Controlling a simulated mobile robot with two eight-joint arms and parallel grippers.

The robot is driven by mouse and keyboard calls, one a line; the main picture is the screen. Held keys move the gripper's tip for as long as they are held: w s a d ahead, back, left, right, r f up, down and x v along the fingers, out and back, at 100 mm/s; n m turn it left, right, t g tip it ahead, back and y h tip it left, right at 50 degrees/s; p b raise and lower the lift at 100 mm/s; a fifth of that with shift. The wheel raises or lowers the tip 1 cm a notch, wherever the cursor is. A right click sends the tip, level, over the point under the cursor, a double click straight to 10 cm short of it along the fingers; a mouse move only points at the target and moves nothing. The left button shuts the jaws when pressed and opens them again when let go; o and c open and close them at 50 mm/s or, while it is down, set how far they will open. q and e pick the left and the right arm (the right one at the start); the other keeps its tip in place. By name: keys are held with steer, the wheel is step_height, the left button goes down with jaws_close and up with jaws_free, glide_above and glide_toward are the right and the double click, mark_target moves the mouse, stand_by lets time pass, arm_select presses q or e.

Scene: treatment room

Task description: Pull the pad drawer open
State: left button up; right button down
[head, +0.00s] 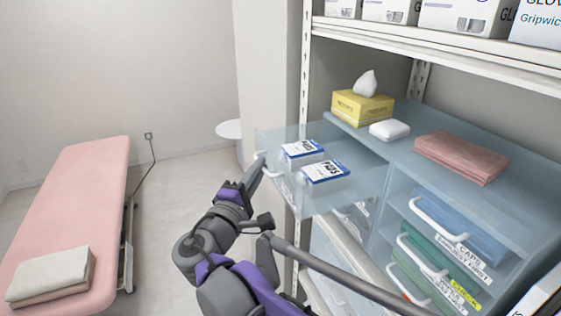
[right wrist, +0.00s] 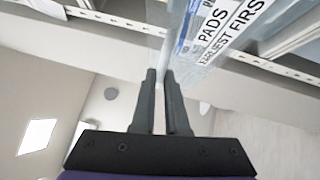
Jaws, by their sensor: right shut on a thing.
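The pad drawer (head: 352,157) is clear pale-blue plastic and stands pulled out to the left from the cabinet at the top left. Two white-and-blue pad boxes (head: 302,149) (head: 325,172) lie in it. My right gripper (head: 262,162) is at the drawer's outer end, shut on its white handle (head: 272,174). In the right wrist view my right gripper (right wrist: 160,76) has its fingers close together at the handle, beside the drawer's label (right wrist: 232,22) reading PADS. The fingers hide part of the handle. My left gripper is not in view.
A yellow tissue box (head: 362,107), a white packet (head: 389,130) and folded pink cloths (head: 461,157) lie on the cabinet top. Closed drawers with white handles (head: 438,220) sit below. A pink treatment bed (head: 85,190) stands left, with open floor between.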

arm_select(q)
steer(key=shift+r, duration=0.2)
arm_select(e)
steer(key=shift+s+a, duration=0.3)
steer(key=shift+a, duration=0.6)
steer(key=c, duration=0.9)
jaws_free()
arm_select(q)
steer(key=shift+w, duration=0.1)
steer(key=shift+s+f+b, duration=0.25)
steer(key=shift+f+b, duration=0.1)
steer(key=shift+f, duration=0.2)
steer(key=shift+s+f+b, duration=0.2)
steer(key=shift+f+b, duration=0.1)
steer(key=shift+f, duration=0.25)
arm_select(e)
steer(key=v, duration=1)
steer(key=shift+s+a, duration=0.2)
steer(key=shift+s, duration=0.2)
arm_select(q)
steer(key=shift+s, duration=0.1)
